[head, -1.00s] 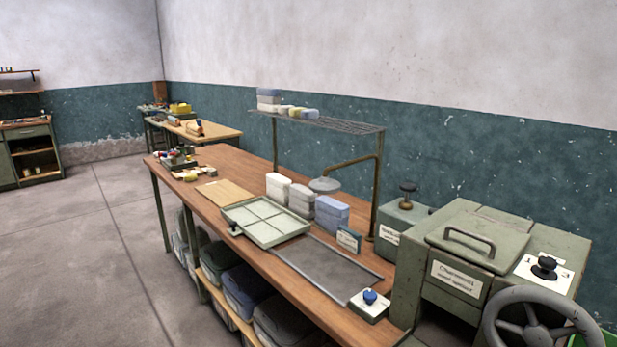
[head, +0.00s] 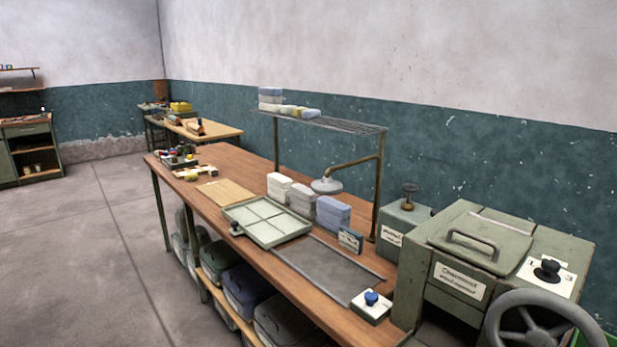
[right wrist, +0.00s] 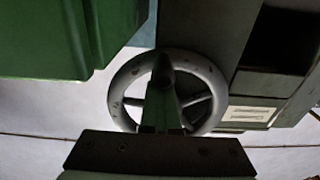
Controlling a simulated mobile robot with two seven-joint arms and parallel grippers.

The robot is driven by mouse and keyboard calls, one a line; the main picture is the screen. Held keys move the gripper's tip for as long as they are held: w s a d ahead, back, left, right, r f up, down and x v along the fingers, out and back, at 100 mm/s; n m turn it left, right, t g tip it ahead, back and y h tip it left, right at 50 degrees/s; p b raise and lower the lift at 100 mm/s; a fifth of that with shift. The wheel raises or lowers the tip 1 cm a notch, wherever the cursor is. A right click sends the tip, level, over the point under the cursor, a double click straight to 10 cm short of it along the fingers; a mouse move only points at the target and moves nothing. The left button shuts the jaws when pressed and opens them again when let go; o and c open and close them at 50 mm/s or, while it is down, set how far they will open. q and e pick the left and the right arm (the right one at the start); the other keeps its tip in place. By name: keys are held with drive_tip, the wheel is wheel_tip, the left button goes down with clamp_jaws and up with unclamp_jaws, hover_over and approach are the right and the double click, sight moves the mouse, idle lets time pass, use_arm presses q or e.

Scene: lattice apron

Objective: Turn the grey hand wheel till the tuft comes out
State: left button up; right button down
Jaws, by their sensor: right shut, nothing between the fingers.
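The grey hand wheel (head: 545,296) is at the lower right of the head view, on the front of a grey-green machine (head: 466,258). Its lower part is cut off by the frame edge. In the right wrist view the wheel (right wrist: 117,100) shows as a worn ring with spokes. My right gripper (right wrist: 164,82) is shut and empty, its fingers pointing at the wheel's middle and covering part of the hub and spokes. I cannot tell whether the fingers touch it. My left gripper is in neither view. No tuft is visible.
A green bin (right wrist: 45,40) fills the upper left of the right wrist view, close beside the wheel. A black knob (head: 548,270) sits on the machine's top. The wooden bench (head: 225,160) to the left holds a divided tray (head: 266,222) and several fibre blocks.

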sight(488, 333)
drive_tip(key=shift+s+a+f, duration=0.1)
drive_tip(key=shift+s+f, duration=0.1)
drive_tip(key=shift+f, duration=0.6)
drive_tip(key=shift+w+a+f, duration=0.25)
drive_tip(key=shift+w+a, duration=0.95)
drive_tip(key=shift+w, duration=0.1)
drive_tip(key=w+a, duration=0.1)
drive_tip(key=w+a+r, duration=0.1)
drive_tip(key=w+a, duration=0.1)
drive_tip(key=shift+w+r, duration=0.15)
drive_tip(key=shift+r, duration=0.2)
drive_tip(key=w+r, duration=0.1)
drive_tip(key=w+a+r, duration=0.1)
drive_tip(key=r, duration=0.1)
drive_tip(key=shift+w+a+r, duration=0.1)
drive_tip(key=shift+w+a, duration=0.05)
